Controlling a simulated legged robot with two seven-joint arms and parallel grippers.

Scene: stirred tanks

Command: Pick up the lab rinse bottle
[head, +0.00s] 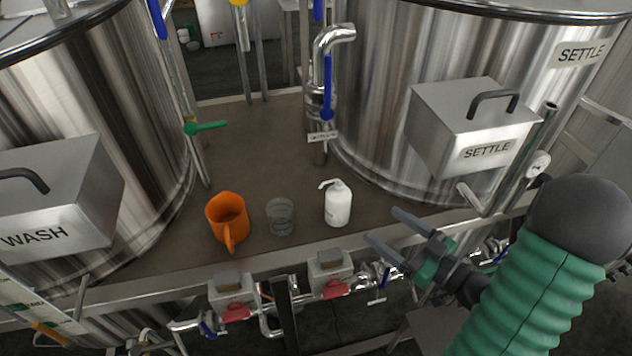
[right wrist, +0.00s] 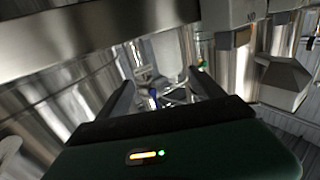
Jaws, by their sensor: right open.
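The lab rinse bottle (head: 338,204) is a small white bottle with a bent spout pointing left. It stands upright on the brown platform (head: 262,150) between the two tanks, near the front edge. My right gripper (head: 382,228) is open and empty, to the right of the bottle and apart from it, by the platform's front rail. In the right wrist view its two dark fingers (right wrist: 160,95) are spread, and I cannot make out the bottle there. My left gripper is not in view.
A clear beaker (head: 281,217) stands left of the bottle, and an orange jug (head: 228,219) left of that. The SETTLE tank (head: 385,100) rises behind right, the WASH tank (head: 110,110) at left. Valves and pipes (head: 335,288) run below the front rail (head: 290,250).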

